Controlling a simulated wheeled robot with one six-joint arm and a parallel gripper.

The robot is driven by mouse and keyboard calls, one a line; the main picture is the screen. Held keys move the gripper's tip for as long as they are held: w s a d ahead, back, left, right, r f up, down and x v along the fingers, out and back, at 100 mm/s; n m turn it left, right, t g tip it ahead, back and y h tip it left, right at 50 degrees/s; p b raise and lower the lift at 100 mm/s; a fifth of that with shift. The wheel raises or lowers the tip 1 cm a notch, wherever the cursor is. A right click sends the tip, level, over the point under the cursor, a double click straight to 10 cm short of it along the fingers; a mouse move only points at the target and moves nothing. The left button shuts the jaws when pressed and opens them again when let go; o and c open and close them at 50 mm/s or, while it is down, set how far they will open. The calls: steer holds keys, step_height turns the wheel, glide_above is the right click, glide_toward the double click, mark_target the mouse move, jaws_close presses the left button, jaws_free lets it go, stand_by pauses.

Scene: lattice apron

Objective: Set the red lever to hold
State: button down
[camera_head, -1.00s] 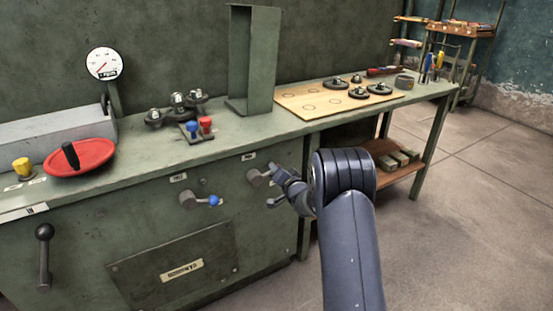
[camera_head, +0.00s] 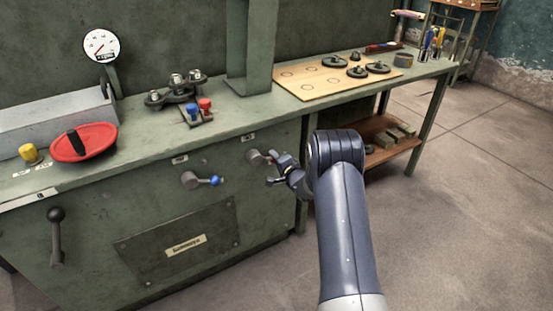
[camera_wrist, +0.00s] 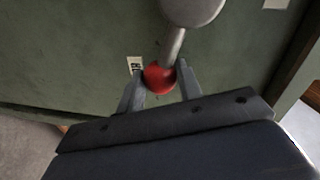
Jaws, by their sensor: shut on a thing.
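The red lever has a grey round hub (camera_head: 254,157) on the front of the green cabinet, under a small white label (camera_head: 249,137). Its red ball knob (camera_wrist: 159,78) shows between my fingers in the wrist view, with the grey stem (camera_wrist: 173,45) running up to the hub (camera_wrist: 192,8). My gripper (camera_head: 275,170) is shut on the red knob; its fingers (camera_wrist: 161,84) lie on either side of it. In the head view my gripper hides the knob. The label's writing is too small to read.
A blue-knobbed lever (camera_head: 201,180) sits left of the red one, and a black-knobbed lever (camera_head: 56,237) is at far left. The green bench top (camera_head: 140,130) carries a red dish (camera_head: 95,150), a gauge (camera_head: 101,46) and a wooden board (camera_head: 305,92). Floor is open at right.

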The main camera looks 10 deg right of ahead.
steer(key=shift+f, duration=0.1)
steer(key=c, duration=1)
jaws_free()
steer(key=p+v, duration=0.1)
steer(key=v, duration=0.9)
steer(key=shift+s+d, duration=0.1)
steer(key=shift+s, duration=0.3)
steer(key=shift+w, duration=0.1)
steer(key=b+x, duration=0.1)
steer(key=x, duration=0.9)
steer(key=shift+w, duration=0.3)
steer(key=shift+s, duration=0.15)
steer(key=shift+w+a, duration=0.2)
steer(key=shift+w, duration=0.1)
steer(key=shift+s+d+r+n+b, duration=0.1)
steer(key=shift+d+r+n+b, duration=0.15)
steer(key=shift+r+n+b, duration=0.6)
